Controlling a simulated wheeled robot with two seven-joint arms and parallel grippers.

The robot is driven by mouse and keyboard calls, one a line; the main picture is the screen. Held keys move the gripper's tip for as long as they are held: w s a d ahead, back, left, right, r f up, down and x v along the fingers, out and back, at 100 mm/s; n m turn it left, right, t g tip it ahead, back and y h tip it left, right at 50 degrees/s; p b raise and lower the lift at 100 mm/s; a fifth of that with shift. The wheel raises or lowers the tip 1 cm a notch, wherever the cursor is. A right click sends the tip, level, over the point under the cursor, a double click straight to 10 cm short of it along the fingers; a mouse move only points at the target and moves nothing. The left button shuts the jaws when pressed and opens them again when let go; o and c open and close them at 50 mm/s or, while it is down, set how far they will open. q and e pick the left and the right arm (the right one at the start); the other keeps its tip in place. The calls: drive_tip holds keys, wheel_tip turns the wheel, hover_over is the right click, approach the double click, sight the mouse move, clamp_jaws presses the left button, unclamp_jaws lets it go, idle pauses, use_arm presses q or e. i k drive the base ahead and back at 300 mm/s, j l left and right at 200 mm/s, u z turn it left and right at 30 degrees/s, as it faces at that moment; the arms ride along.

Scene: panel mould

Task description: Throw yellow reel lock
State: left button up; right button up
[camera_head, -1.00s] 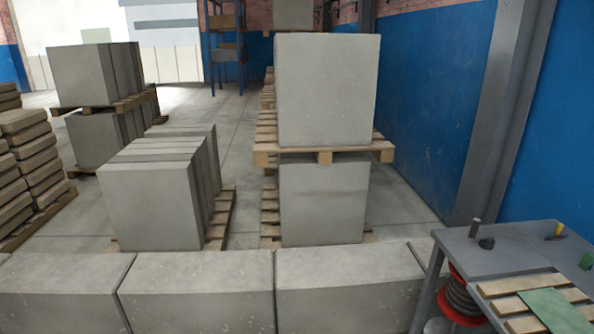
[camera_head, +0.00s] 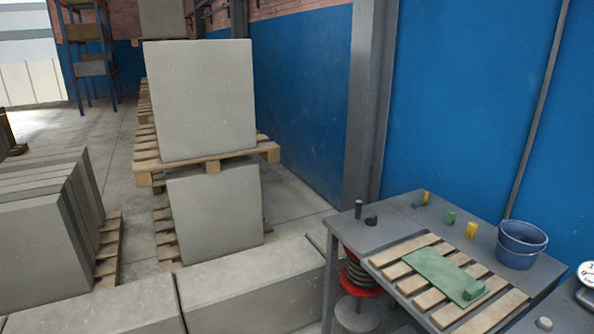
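A red reel (camera_head: 362,284) wound with grey cable or hose sits under the left end of the grey workbench (camera_head: 400,212), partly hidden by the bench top and leg. I cannot make out a yellow lock on the reel. A small yellow block (camera_head: 471,230) stands on the bench top towards the back. A smaller yellow piece (camera_head: 426,197) is near the bench's back left edge. I cannot tell whether either is the reel lock. Neither of my grippers is in view.
Concrete blocks (camera_head: 250,283) line the front left. Stacked panels (camera_head: 203,100) stand behind.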

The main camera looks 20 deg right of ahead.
sight(426, 195)
drive_tip(key=z, duration=0.95)
drive_tip(key=i+j+z, duration=1.2)
drive_tip(key=j+z, duration=0.2)
drive_tip(key=j, duration=0.25)
drive_tip(key=i+j, duration=0.75)
drive_tip(key=i, duration=0.15)
